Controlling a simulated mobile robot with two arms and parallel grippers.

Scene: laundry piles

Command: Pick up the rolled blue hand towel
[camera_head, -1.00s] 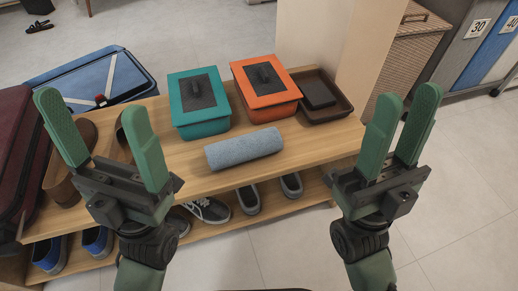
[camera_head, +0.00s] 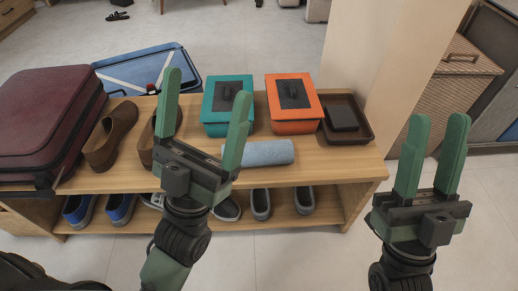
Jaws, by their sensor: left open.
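The rolled blue hand towel (camera_head: 268,153) lies on the wooden bench top (camera_head: 320,165), in front of the teal and orange boxes. Its left end is partly hidden behind a finger of my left gripper. My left gripper (camera_head: 205,100) is open and empty, its fingers pointing up the picture, just left of the towel in this view. Whether it touches the towel cannot be told, but it appears nearer to the camera. My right gripper (camera_head: 433,150) is open and empty, off to the right of the bench, well apart from the towel.
Behind the towel stand a teal box (camera_head: 215,121), an orange box (camera_head: 293,125) and a brown tray (camera_head: 360,133) holding a dark block. Brown shoes (camera_head: 110,133) and a maroon suitcase (camera_head: 45,115) are at left. Several shoes (camera_head: 262,202) fill the lower shelf.

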